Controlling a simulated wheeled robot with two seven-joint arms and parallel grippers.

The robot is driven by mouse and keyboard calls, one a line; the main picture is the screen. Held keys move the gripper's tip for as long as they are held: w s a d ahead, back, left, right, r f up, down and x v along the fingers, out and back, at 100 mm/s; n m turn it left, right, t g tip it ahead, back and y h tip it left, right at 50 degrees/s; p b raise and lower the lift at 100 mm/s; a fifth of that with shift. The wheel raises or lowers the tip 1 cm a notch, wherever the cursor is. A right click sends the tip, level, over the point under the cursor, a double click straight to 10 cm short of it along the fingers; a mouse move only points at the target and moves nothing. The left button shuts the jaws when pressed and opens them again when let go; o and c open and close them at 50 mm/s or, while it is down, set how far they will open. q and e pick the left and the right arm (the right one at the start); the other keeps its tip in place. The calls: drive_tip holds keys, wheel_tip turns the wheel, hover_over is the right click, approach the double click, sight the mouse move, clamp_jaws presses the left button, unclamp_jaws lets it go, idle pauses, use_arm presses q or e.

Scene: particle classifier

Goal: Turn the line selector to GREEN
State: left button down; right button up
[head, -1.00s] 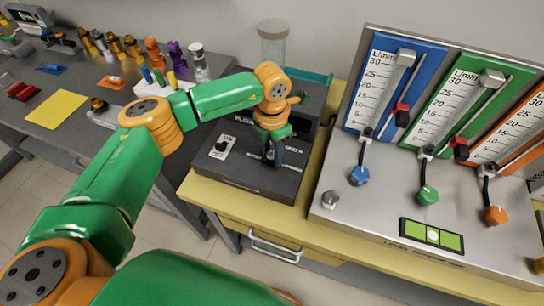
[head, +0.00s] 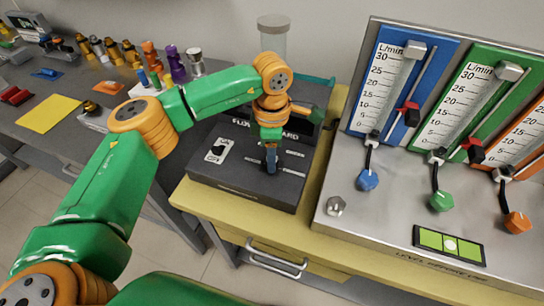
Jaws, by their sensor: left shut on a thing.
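The line selector sits on the top of a dark box (head: 230,185) on the yellow bench. The knob is mostly hidden by my left gripper (head: 271,165), which points down onto it and is shut on it. Short pale label lines show on the box to the left and right of the fingers. The labels cannot be read clearly, and the knob's pointing direction cannot be told. A white ON switch plate (head: 218,150) is on the box to the left of the gripper. My right gripper is not in view.
A flowmeter panel (head: 390,205) with blue, green and orange knobs stands to the right. A clear cylinder (head: 273,38) rises behind my wrist.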

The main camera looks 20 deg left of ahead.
use_arm(q)
drive_tip(key=shift+r+m, duration=0.1)
drive_tip(key=shift+m, duration=0.2)
drive_tip(key=shift+c, duration=2.2)
unclamp_jaws()
wheel_tip(320, 180, up, 7)
drive_tip(key=shift+r+b, duration=0.1)
drive_tip(key=shift+b, duration=0.45)
